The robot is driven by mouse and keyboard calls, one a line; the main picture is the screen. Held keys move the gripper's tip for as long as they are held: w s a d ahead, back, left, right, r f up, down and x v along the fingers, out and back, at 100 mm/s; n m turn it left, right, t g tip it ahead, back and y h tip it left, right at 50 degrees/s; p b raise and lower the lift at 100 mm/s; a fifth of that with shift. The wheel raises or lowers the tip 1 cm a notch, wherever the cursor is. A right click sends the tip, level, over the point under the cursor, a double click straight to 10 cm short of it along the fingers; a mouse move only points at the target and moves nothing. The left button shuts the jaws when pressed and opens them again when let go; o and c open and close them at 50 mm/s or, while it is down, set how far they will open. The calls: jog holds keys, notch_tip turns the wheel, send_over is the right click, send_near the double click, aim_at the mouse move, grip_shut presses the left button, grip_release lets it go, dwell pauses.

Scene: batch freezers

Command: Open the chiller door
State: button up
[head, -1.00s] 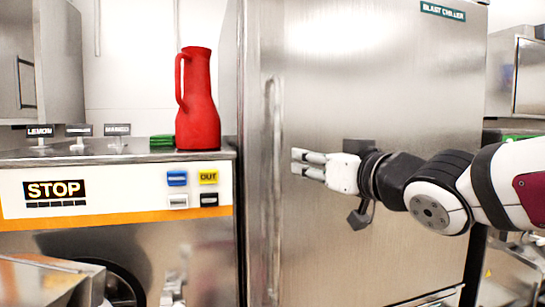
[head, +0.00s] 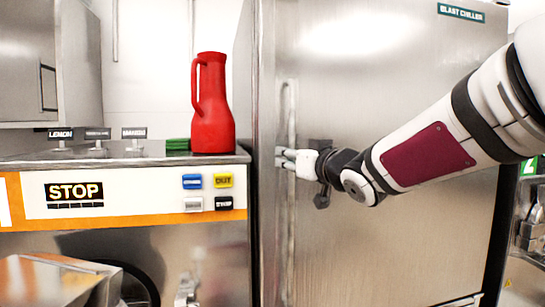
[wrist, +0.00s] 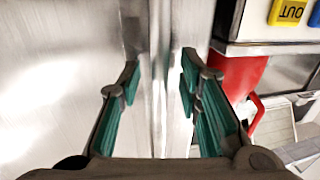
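The chiller door (head: 400,200) is a large steel panel labelled "BLAST CHILLER", and it looks shut. Its long vertical handle (head: 290,105) runs down the left side of the door. My gripper (head: 284,158) is at the handle, reaching in from the right. In the wrist view, the gripper (wrist: 160,80) is open, with one green-padded finger on each side of the handle (wrist: 160,120). The handle stands between the fingers, and a gap shows on both sides of it. Whether the palm touches the handle cannot be told.
A machine (head: 120,190) with a STOP label and several buttons stands left of the chiller. A red jug (head: 212,120) and a green item (head: 178,145) are on its top. A dark latch-like part (head: 322,198) shows on the door just behind my gripper.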

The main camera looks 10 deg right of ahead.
jog(key=shift+w, duration=0.3)
jog(key=shift+c, duration=0.2)
grip_shut()
